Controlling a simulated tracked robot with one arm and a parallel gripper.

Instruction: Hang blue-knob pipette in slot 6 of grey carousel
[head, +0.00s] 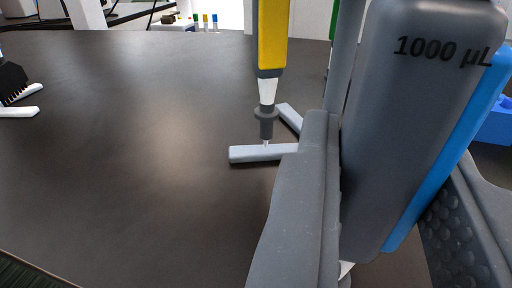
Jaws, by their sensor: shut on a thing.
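My gripper (394,150) is shut on a grey pipette (405,120) with a blue strip and the label "1000 µL". The pipette is close to the camera, slightly tilted, between the two grey fingers. Its upper end, with any knob, is out of the picture. Behind the left finger is a stand with light grey legs (262,153) and a grey post (344,60), apparently the carousel. Its upper ring and slots are out of view, so slot 6 cannot be seen. A yellow pipette (271,38) hangs upright above one leg, left of the post.
A sliver of a green item (333,22) shows beside the post. At the left edge are another stand's pale leg (20,112) and a dark comb-like part (12,78). A blue object (495,125) is at the right edge. The dark table (140,120) is clear at left centre.

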